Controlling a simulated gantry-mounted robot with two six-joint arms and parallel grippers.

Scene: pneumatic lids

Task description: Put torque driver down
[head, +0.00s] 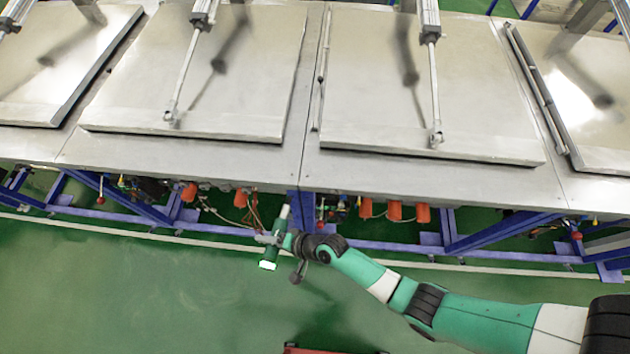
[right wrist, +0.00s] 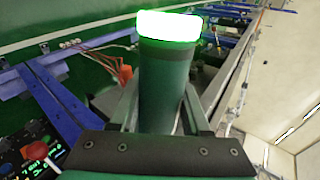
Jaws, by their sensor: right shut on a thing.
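The torque driver (head: 270,262) is a green cylinder with a glowing white end, held in front of the metal bench in the head view. Its green body (right wrist: 165,80) fills the middle of the right wrist view, with the lit white cap at the top. My right gripper (head: 272,239) is shut around the driver's body and holds it in the air over the green floor. In the right wrist view the fingers (right wrist: 165,112) sit on both sides of the body. My left gripper is not in view.
A long metal bench (head: 200,154) carries several flat lids (head: 215,60) with pneumatic cylinders (head: 430,30). Blue frame beams (head: 385,247), orange parts (head: 394,211) and hoses sit below its edge. A red object (head: 320,350) shows at the bottom edge. The green floor (head: 130,290) at left is clear.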

